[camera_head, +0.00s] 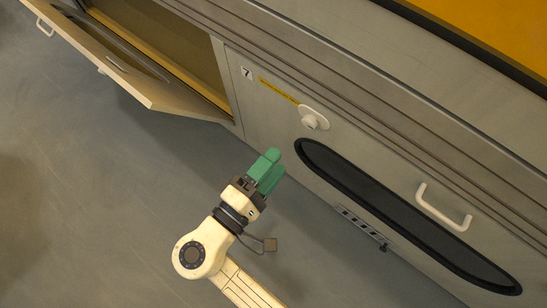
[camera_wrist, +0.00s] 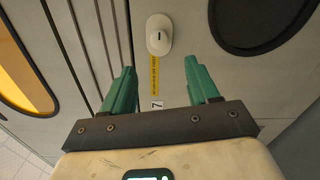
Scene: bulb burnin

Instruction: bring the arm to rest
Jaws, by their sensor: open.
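My gripper (camera_head: 268,168) has green fingers and is at the end of my cream arm, in front of a grey cabinet front (camera_head: 262,115). In the wrist view my gripper (camera_wrist: 160,82) has its two fingers spread apart with nothing between them. Beyond the fingertips in that view is a white knob on an oval plate (camera_wrist: 159,35), fixed to the panel. The same knob (camera_head: 313,120) is up and to the right of my gripper in the head view, apart from it.
At the upper left a door (camera_head: 125,75) stands open beside a hollow compartment (camera_head: 185,45). A dark oval window (camera_head: 400,210) and a white handle (camera_head: 444,207) are on the panel to the right. A yellow strip (camera_head: 279,90) and a "7" label (camera_head: 246,72) are near the knob. Grey floor (camera_head: 90,200) is clear at left.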

